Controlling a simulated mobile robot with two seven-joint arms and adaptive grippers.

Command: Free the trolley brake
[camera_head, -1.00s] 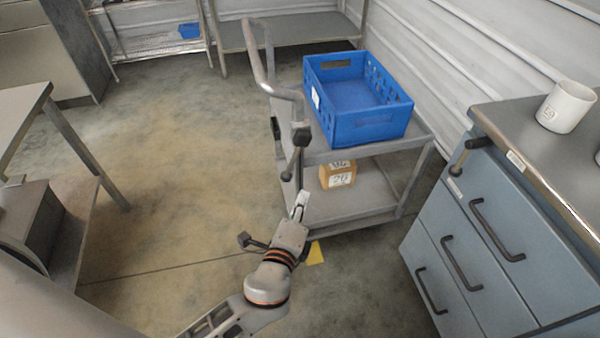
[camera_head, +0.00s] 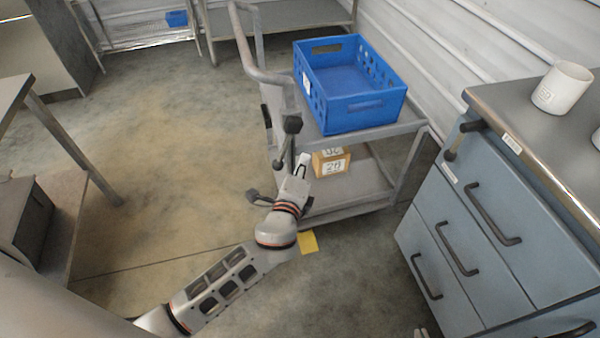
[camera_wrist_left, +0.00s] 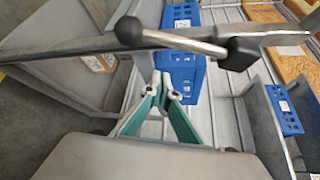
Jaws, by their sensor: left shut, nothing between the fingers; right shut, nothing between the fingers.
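The trolley (camera_head: 385,128) is a grey two-shelf cart with a bent push handle (camera_head: 262,72). On its near left upright stands a brake lever (camera_head: 292,125), a metal rod with a black knob. It stands roughly upright in the head view. In the left wrist view the lever (camera_wrist_left: 185,42) crosses the top, its ball end left and its black mount right. My left gripper (camera_head: 304,158) is shut and empty, just below and right of the knob; I cannot tell if it touches the lever. Its fingertips (camera_wrist_left: 171,88) show in the wrist view. Only small tips of my right gripper (camera_head: 421,332) show at the bottom edge.
A blue crate (camera_head: 362,115) stands on the trolley's top shelf and a labelled box (camera_head: 332,162) on the lower one. A blue drawer cabinet (camera_head: 480,225) with a white mug (camera_head: 562,87) stands right. A yellow floor mark (camera_head: 308,243) lies below.

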